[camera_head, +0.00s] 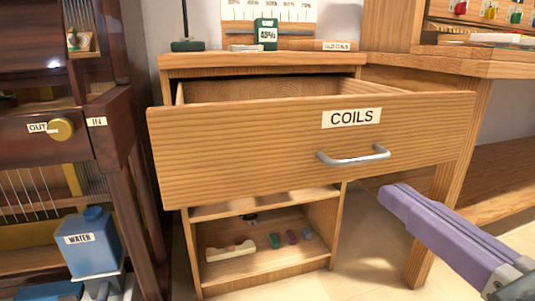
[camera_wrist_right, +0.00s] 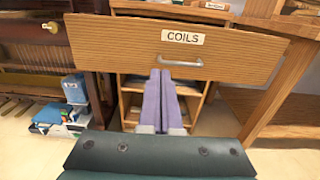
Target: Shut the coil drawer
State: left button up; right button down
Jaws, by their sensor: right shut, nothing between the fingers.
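The coil drawer (camera_head: 240,150) is pulled out of its wooden cabinet (camera_head: 262,262). Its broad wooden front carries a white COILS label (camera_head: 351,118) and a grey bar handle (camera_head: 353,157). The open top of the drawer shows behind the front. My right gripper (camera_head: 388,194), with purple fingers, is below and to the right of the handle in the head view. In the right wrist view the shut, empty fingers (camera_wrist_right: 161,73) point toward the drawer front (camera_wrist_right: 120,40), just below the handle (camera_wrist_right: 181,62). I cannot tell whether they touch it. My left gripper is not in view.
A dark piano-like cabinet (camera_head: 60,140) with a brass knob stands at the left, with a blue WATER container (camera_head: 88,241) below. A wooden workbench (camera_head: 450,68) and its leg are at the right. Small items lie on the shelf under the drawer. Floor shows at lower right.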

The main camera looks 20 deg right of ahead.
aim_at(320, 141)
jog(key=w+b, duration=0.1)
jog(key=w, duration=1.1)
jog(key=shift+a+b, duration=0.2)
jog(key=shift+b, duration=0.2)
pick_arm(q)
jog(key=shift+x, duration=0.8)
pick_arm(e)
jog(key=shift+w, duration=0.2)
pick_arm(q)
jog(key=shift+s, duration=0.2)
